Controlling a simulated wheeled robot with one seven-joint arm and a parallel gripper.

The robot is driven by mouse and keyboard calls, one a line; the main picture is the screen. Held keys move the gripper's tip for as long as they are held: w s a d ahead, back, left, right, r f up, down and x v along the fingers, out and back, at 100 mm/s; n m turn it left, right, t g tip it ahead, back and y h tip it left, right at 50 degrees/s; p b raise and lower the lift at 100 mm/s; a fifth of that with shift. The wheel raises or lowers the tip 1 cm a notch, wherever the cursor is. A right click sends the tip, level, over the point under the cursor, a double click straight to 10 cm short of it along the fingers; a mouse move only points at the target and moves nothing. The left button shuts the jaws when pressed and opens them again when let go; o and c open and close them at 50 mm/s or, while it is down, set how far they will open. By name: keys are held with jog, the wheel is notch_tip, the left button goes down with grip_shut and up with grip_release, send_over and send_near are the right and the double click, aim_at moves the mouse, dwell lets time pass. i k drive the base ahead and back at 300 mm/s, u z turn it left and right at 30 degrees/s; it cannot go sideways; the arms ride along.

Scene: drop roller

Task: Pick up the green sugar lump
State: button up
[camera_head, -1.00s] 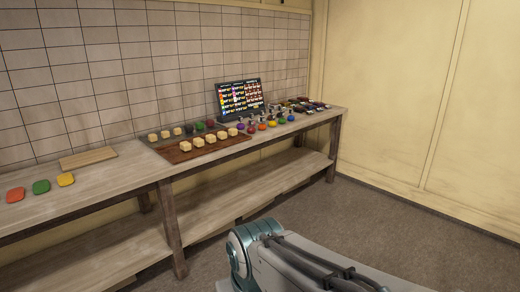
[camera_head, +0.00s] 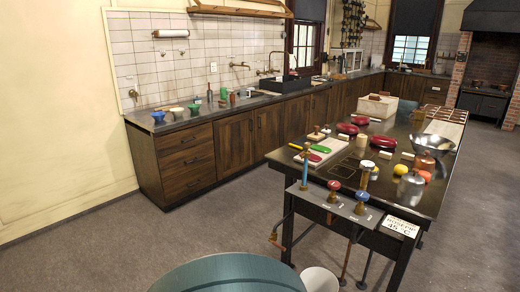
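I cannot make out a green sugar lump for certain. A teal rounded part of my own arm shows at the bottom edge. My gripper is out of view.
On the table are red dishes (camera_head: 361,121), a yellow ball (camera_head: 399,170), a metal bowl (camera_head: 434,142) and a wooden box (camera_head: 376,105). Grey floor (camera_head: 130,240) is clear at left.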

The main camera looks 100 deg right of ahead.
aim_at(323, 150)
jog(key=z, duration=4.05)
jog(key=i, duration=0.45)
